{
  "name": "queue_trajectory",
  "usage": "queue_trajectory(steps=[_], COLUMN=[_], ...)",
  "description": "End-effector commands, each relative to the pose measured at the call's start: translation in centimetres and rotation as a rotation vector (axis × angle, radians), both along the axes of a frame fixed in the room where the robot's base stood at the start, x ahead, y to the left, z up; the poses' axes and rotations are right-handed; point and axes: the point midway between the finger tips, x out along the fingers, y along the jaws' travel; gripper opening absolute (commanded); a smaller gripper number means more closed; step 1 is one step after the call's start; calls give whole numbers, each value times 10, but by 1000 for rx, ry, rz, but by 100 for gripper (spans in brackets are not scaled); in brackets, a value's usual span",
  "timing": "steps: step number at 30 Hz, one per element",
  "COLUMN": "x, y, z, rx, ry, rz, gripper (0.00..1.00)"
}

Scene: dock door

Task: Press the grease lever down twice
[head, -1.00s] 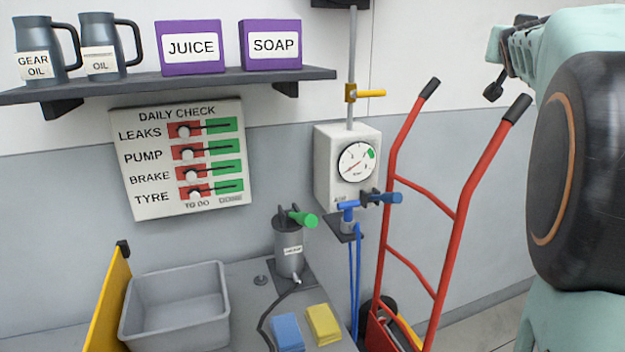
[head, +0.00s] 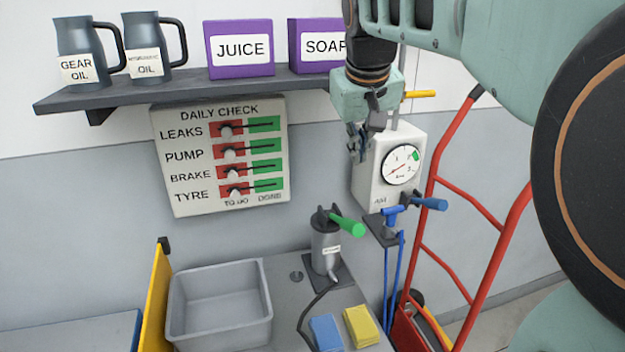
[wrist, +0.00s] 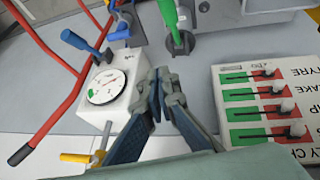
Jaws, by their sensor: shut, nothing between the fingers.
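The grease pump (head: 326,250) is a grey cylinder standing on the bench, with a green-handled lever (head: 347,225) at its top. The lever slopes slightly down to the right. In the wrist view the green lever (wrist: 168,17) shows at the top, beyond my fingers. My gripper (head: 357,155) is in front of the wall by the gauge box, above the pump and apart from the lever. It also shows in the wrist view (wrist: 163,75), its fingertips close together and holding nothing.
The white gauge box (head: 378,185) with a blue-handled valve (head: 428,204) is right of the pump. A red hand truck (head: 452,195) stands farther right. A grey bin (head: 220,310), blue sponge (head: 325,333) and yellow sponge (head: 361,326) are on the bench. The daily check board (head: 165,195) hangs left.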

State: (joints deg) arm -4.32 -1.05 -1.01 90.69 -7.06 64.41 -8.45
Motion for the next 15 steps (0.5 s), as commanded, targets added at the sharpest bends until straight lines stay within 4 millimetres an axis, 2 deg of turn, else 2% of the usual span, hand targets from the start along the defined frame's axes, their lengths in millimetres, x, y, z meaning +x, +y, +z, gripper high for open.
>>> queue_trajectory(steps=[3,6,15], x=[-18,-25,-27], y=[13,19,21], z=[-1,-3,-4], rx=[-8,-12,-13], ry=[59,84,90], rz=[46,67,73], gripper=[0,0,0])
